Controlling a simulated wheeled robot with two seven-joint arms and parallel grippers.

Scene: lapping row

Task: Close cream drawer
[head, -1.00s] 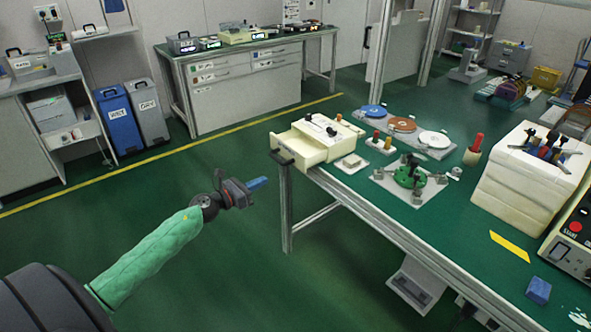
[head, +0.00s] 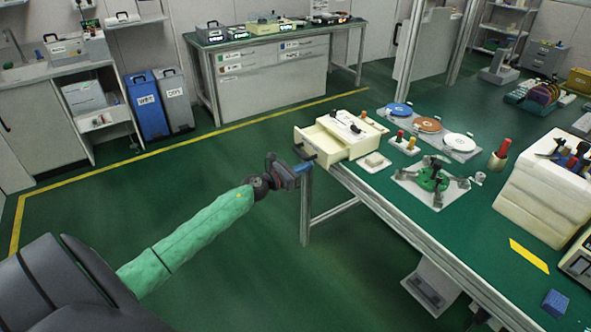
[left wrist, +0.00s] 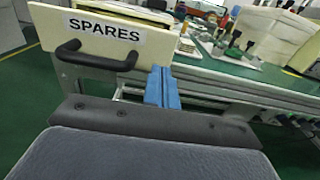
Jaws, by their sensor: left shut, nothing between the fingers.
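The cream drawer (head: 322,142) sticks out, open, from a small cream cabinet (head: 358,128) at the left end of the green bench. In the left wrist view its front panel (left wrist: 115,48) carries a "SPARES" label and a black bar handle (left wrist: 98,60). My left gripper (head: 303,168) has blue fingers, shut and empty. It is just in front of and below the drawer front in the head view. In the left wrist view the blue fingers (left wrist: 162,87) are to the right of the handle, near the panel's lower right corner. I cannot tell whether they touch it. My right gripper is not in view.
The bench's metal leg (head: 306,205) is close to my left gripper. The floor left of the bench is clear.

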